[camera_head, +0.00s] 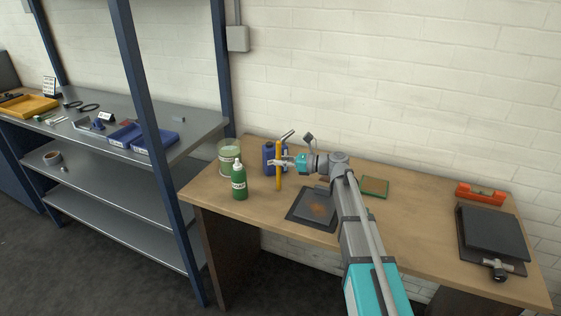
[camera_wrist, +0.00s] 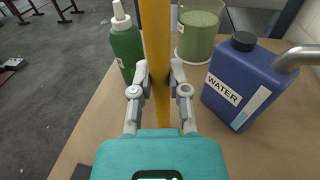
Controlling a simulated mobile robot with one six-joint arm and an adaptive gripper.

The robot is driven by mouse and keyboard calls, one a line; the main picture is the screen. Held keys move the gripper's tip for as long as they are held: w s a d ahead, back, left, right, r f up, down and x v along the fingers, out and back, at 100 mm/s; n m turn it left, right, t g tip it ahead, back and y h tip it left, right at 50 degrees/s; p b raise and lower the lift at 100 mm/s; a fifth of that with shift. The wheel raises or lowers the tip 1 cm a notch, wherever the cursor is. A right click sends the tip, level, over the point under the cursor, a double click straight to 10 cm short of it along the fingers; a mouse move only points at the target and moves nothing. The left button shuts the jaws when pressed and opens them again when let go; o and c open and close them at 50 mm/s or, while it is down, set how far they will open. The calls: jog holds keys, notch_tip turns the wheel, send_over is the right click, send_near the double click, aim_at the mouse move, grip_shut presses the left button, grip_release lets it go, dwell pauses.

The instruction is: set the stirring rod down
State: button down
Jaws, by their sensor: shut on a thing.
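The stirring rod (camera_head: 278,178), a yellow stick, stands roughly upright above the wooden workbench (camera_head: 405,212), near its left end. My gripper (camera_head: 279,162) is shut on it around its middle. In the wrist view the rod (camera_wrist: 157,40) runs between the two grey fingers of my gripper (camera_wrist: 161,85) and extends above and below them. I cannot tell whether its lower end touches the bench. The rod partly hides the blue water container in the head view.
Close by are a green bottle (camera_head: 239,182), a jar of green contents (camera_head: 229,157) and a blue container marked WATER (camera_wrist: 240,85) with a metal spout. A dark plate (camera_head: 312,208) and a green-edged glass square (camera_head: 374,187) lie on the bench. Bare wood lies right of them.

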jog(key=shift+f, duration=0.25)
jog(key=c, duration=0.5)
grip_release()
jog(key=shift+c, duration=0.2)
jog(key=shift+r, duration=0.15)
